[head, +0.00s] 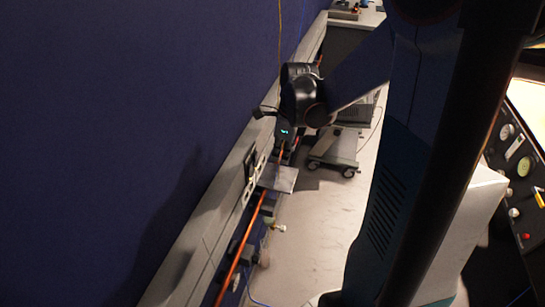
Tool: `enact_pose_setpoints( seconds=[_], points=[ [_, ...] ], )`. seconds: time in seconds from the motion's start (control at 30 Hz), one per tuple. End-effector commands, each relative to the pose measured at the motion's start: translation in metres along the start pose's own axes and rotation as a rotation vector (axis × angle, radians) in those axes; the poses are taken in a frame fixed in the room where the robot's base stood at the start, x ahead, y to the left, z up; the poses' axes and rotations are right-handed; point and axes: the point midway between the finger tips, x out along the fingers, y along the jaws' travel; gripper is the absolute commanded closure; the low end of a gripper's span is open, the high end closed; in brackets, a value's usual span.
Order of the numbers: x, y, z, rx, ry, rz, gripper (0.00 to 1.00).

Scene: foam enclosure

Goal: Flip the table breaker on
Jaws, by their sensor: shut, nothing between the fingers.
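My gripper (283,152) is at the end of my arm, low beside the blue wall, just past a small pale plate. It looks small and dark, with its fingers partly lost against the clutter, and it is shut and empty. A dark panel (250,164) with pale fittings sits on the grey wall trunking, to the left of my gripper. It may be the table breaker, but it is too small to tell, and no switch position can be read. I cannot tell whether my gripper touches anything.
An orange pipe (240,253) runs along the wall below the trunking (203,232). The pale plate (279,179) juts out from there. A wheeled grey cart (334,150) stands beyond my gripper. A control panel (515,155) is at the right. The pale floor between is mostly clear.

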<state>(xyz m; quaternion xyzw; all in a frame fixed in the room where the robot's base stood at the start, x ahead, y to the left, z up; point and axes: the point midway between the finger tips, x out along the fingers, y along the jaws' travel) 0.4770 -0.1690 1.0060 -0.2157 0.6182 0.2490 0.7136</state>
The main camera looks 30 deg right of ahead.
Motion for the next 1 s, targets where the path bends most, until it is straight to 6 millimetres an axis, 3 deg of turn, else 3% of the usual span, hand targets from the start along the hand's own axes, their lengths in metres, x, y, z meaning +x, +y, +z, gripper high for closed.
enact_pose_setpoints(
  seconds=[0.03,0.1,0.33,1.0],
  points=[
    [-0.016,0.0,-0.002,0.001,0.0,0.0,1.0],
    [-0.03,0.0,-0.005,0.001,0.0,0.0,1.0],
    [-0.061,0.0,-0.013,0.0,0.0,0.0,1.0],
    [-0.069,0.0,-0.015,0.0,0.0,0.0,1.0]
  ],
)
